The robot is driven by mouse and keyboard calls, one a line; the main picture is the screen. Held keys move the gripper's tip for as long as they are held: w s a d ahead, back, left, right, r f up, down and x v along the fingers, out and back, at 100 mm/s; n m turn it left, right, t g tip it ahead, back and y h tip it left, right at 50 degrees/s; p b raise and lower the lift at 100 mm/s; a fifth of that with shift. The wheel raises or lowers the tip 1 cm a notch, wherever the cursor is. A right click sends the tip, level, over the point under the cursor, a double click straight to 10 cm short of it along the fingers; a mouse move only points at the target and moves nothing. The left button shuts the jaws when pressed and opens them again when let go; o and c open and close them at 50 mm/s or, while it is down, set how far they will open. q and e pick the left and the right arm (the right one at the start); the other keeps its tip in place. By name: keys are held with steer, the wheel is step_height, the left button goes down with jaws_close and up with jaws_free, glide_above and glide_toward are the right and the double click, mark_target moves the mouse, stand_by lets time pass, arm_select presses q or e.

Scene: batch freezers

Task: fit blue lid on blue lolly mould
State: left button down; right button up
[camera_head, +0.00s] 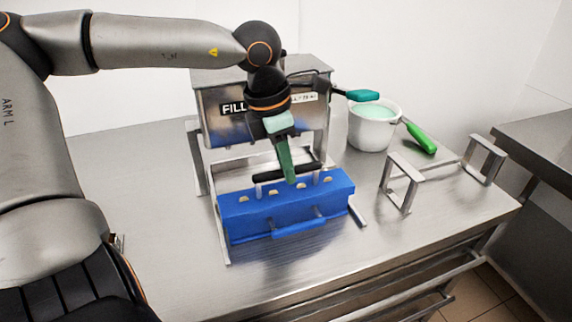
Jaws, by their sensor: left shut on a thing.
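The blue lid (333,185) has a row of small slots with pale pieces showing in them and a black bar handle (268,176) on metal posts. It lies over the blue lolly mould (262,226), which has a blue grip on its front side. Lid and mould look like one block, so I cannot tell whether the lid is fully seated. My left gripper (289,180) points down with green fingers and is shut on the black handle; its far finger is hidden. My right gripper is not in view.
The mould stands in a metal frame (223,240) before a steel filling machine (217,122). A white pot (372,132) of mint-coloured liquid, a green-handled tool (421,138) and a metal stand (403,185) are to the right. The table front (180,285) is clear.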

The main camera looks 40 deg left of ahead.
arm_select(q)
steer(key=c, duration=0.7)
jaws_free()
steer(key=shift+c, duration=0.2)
steer(key=shift+r, duration=0.6)
step_height(320, 180, up, 11)
steer(key=s+a+p, duration=0.1)
steer(key=s, duration=0.1)
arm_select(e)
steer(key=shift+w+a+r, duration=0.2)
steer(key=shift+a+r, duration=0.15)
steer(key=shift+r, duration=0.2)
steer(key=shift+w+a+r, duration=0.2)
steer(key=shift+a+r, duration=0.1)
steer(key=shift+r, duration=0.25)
arm_select(q)
steer(key=shift+s, duration=0.1)
